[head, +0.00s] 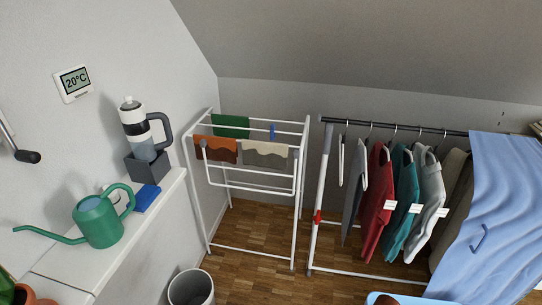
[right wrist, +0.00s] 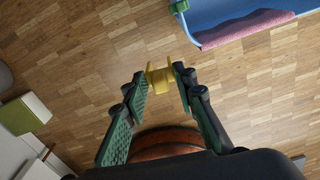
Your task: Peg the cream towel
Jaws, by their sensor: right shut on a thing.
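The cream towel (head: 265,152) hangs over a front bar of the white drying rack (head: 300,172) in the head view, right of a rust-brown towel (head: 217,150). A blue peg (head: 272,131) sits on the rack just behind the cream towel; I see no peg on the cream towel itself. In the right wrist view my right gripper (right wrist: 160,80) is shut on a small yellow peg (right wrist: 158,77) between its fingertips, above the wooden floor. The right gripper is outside the head view. My left gripper is in neither view.
A green towel (head: 231,125) hangs at the rack's back. A clothes rail (head: 395,127) with several garments stands to the right. A blue tub (right wrist: 220,22) with pink cloth and a green clip on its rim shows in the wrist view. A bin (head: 191,289) stands in front.

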